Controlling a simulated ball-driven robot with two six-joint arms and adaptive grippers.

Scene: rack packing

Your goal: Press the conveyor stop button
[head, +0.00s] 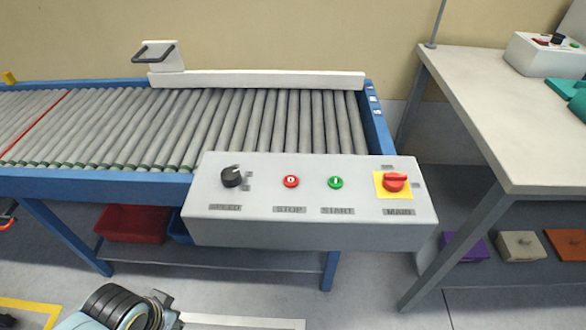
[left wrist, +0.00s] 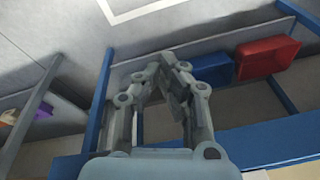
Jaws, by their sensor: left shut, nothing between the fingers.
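The red stop button (head: 291,181) sits on the sloped top of the grey control box (head: 310,235), above a STOP label. The green start button (head: 335,182) is to its right. The black speed knob (head: 232,177) is to its left. A red main switch on a yellow plate (head: 394,182) is at the far right of the box. My left gripper (head: 166,300) is low at the bottom left of the head view, apart from the box and below it. In the left wrist view its fingers (left wrist: 168,62) meet at the tips and hold nothing. My right gripper is not in view.
The roller conveyor (head: 200,125) has a blue frame and bare rollers. A red bin (head: 132,223) and a blue bin (head: 180,228) stand on the shelf beneath. A grey table (head: 500,95) stands right. The space above the control box is clear.

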